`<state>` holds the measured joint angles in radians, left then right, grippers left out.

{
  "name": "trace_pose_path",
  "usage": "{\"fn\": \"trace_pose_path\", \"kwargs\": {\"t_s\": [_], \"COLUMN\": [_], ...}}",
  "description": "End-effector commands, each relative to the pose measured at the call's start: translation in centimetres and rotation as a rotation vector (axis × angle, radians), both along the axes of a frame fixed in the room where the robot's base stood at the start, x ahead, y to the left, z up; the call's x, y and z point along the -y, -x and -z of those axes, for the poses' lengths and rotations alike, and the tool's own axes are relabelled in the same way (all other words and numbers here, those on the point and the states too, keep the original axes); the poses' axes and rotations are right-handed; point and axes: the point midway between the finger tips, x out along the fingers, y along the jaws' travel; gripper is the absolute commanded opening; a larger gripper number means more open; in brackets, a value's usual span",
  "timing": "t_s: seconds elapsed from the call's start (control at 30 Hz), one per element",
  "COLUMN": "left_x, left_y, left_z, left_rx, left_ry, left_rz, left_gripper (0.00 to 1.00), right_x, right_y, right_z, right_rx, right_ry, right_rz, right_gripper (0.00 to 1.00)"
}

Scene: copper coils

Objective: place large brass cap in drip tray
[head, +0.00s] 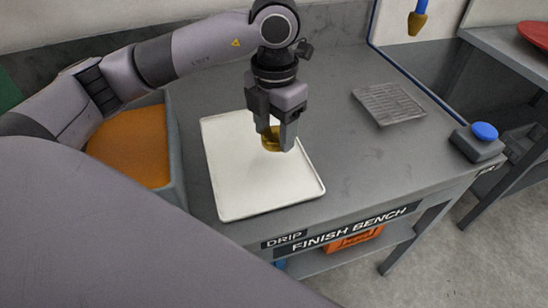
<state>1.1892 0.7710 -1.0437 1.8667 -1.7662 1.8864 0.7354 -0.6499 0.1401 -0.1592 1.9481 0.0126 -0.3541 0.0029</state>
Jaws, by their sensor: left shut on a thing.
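The large brass cap (271,142) is a gold-coloured piece, partly hidden by the fingers. My left gripper (277,142) points down and is shut on the brass cap. It holds the cap over the drip tray (240,188), a flat white tray with a low rim on the bench, above its upper right part. I cannot tell whether the cap touches the tray. My right gripper is not in view.
The grey finish bench (340,160) has free room right of the tray. A ribbed grey plate (389,104) lies behind, and a blue button box (478,140) sits at the right edge. An orange-filled bin (135,145) stands left of the tray.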

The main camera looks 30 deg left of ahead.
Motion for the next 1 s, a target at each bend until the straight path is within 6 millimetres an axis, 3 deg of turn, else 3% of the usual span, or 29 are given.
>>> {"fn": "trace_pose_path", "kwargs": {"t_s": [0.1,0.37,0.6,1.0], "left_x": [0.0,0.0,0.0,0.0], "left_y": [0.1,0.0,0.0,0.0], "left_z": [2.4,4.5,7.9,8.7], "left_rx": [-0.003,0.000,-0.002,0.001], "left_ry": [0.000,0.000,0.000,0.000], "left_rz": [0.000,0.000,0.000,0.001], "left_gripper": [0.26,0.26,0.26,0.26], "right_x": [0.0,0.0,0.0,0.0], "right_y": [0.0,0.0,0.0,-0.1], "right_z": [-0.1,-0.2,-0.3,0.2], "right_rx": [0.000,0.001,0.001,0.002], "right_ry": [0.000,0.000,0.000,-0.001], "right_rz": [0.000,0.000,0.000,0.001], "right_gripper": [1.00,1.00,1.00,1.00]}}
